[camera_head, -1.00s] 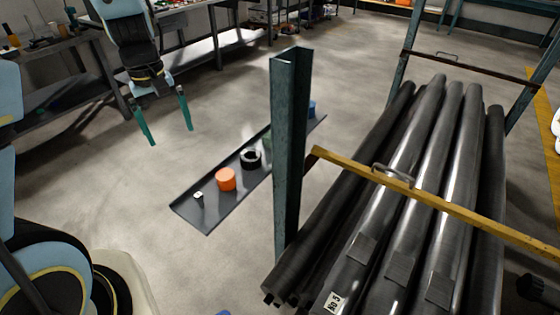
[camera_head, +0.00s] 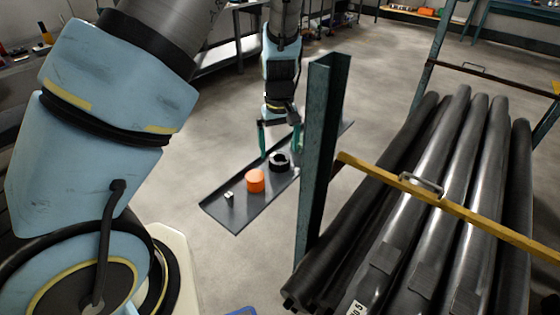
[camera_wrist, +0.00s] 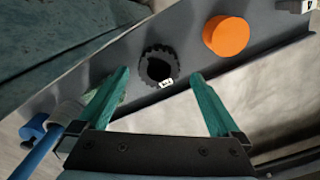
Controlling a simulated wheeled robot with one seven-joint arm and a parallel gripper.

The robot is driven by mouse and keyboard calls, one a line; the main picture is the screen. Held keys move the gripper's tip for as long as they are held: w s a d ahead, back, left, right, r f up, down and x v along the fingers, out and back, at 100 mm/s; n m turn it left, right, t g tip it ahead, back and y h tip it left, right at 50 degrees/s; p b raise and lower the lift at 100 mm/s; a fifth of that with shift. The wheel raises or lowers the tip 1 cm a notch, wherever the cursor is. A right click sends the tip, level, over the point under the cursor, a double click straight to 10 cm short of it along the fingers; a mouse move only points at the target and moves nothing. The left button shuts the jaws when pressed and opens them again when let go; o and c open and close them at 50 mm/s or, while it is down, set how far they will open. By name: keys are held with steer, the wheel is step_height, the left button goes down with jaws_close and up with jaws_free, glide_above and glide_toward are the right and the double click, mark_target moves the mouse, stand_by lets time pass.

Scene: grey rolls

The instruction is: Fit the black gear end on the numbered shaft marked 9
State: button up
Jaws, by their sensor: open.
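The black gear end (camera_head: 279,161) is a toothed ring with a hole, lying on a dark shelf (camera_head: 236,226). In the wrist view the black gear end (camera_wrist: 158,66) carries a small white tag. My gripper (camera_head: 279,150) is open above the shelf near it. In the wrist view the green fingers of my gripper (camera_wrist: 162,80) are spread to either side, with the gear ahead between them, not held. Dark shafts (camera_head: 455,150) lie in a rack at the right. One shows a white label (camera_head: 356,308), cut by the frame edge, reading like No 5; no 9 is visible.
An orange cylinder (camera_head: 255,181) and a small dark piece with a white tag (camera_head: 229,197) share the shelf. A green-grey rack post (camera_head: 322,150) stands close to my gripper's right. A yellow bar (camera_head: 470,220) crosses the shafts.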

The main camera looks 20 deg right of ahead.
mark_target(279, 157)
steer(key=shift+w+d+f+p, duration=0.15)
steer(key=shift+f+p, duration=0.5)
steer(key=shift+f, duration=1.7)
steer(key=shift+c, duration=0.2)
steer(key=shift+w+r, duration=0.1)
jaws_close()
